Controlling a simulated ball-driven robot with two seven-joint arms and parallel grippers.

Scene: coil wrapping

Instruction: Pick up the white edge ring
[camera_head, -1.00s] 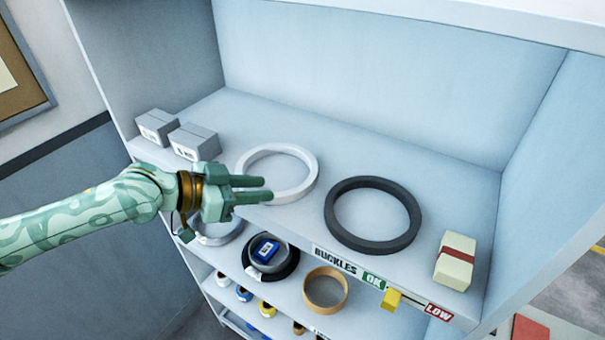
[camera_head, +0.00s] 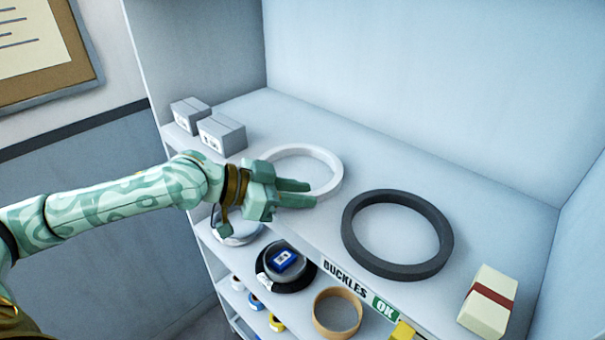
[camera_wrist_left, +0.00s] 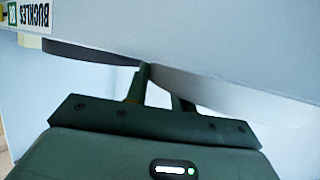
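The white edge ring (camera_head: 333,165) lies flat on the upper shelf, left of a dark ring (camera_head: 443,240). My left gripper (camera_head: 312,193) reaches over the shelf's front edge from the left, its two fingers a little apart at the ring's near side. The fingers and hand hide part of the ring's near rim. In the left wrist view, both fingers (camera_wrist_left: 163,82) stand apart in front of the white ring (camera_wrist_left: 230,92), with the dark ring (camera_wrist_left: 85,52) to the left. I cannot tell whether a finger touches the white ring. My right gripper is not in view.
Two grey boxes (camera_head: 222,134) stand at the shelf's left end. A cream block with a red band (camera_head: 488,303) lies at the right. The lower shelf holds a tan ring (camera_head: 337,313) and a dark coil with a blue item (camera_head: 285,263). The shelf behind the rings is clear.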

